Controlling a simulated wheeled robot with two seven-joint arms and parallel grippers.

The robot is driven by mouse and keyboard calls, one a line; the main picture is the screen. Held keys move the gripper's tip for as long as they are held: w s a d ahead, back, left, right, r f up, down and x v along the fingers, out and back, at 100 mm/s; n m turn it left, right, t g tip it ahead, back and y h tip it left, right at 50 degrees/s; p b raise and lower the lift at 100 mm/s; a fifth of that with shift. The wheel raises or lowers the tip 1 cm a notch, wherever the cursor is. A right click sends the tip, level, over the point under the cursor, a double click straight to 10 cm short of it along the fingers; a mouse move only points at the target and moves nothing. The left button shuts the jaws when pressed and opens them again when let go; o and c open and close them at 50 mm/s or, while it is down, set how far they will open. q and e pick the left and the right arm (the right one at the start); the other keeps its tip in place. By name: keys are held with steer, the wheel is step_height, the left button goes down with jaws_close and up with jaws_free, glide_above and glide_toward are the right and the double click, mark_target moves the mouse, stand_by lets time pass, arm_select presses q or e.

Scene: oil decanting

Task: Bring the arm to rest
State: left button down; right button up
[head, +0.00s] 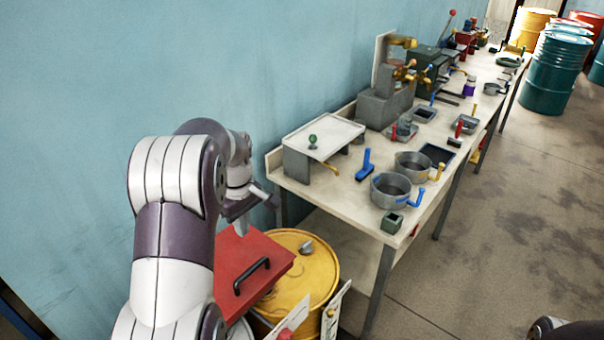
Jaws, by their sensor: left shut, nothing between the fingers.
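My left arm comes in from the lower left and bends over at its elbow. My left gripper (258,208) is in front of the bench's near left end, above a red lid or box top (240,268) with a black handle. It is shut and holds nothing. Part of it is hidden behind my own arm. Of my right arm only a small dark piece shows at the bottom right corner, and its gripper is out of view.
A long workbench (345,199) runs away to the back right, bearing pots (389,190), a small white stand (322,132) and brass taps (405,74). A yellow drum (318,262) stands by its near end. Teal drums (553,75) stand far right. The floor right of the bench is clear.

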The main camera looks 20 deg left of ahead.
arm_select(q)
steer(key=s+d+f+m+b, duration=0.2)
steer(key=s+d+f+m, duration=0.1)
steer(key=s+d+m, duration=0.4)
steer(key=s+d+f+m+t+b, duration=0.1)
steer(key=s+d+f+m+b, duration=0.1)
steer(key=s+d+f+m, duration=0.2)
steer(key=s+d+m, duration=0.3)
steer(key=d+m, duration=0.1)
steer(key=d, duration=0.2)
steer(key=shift+s+d+h, duration=0.2)
steer(key=shift+d+h, duration=0.1)
steer(key=shift+d, duration=0.1)
steer(key=shift+s, duration=0.15)
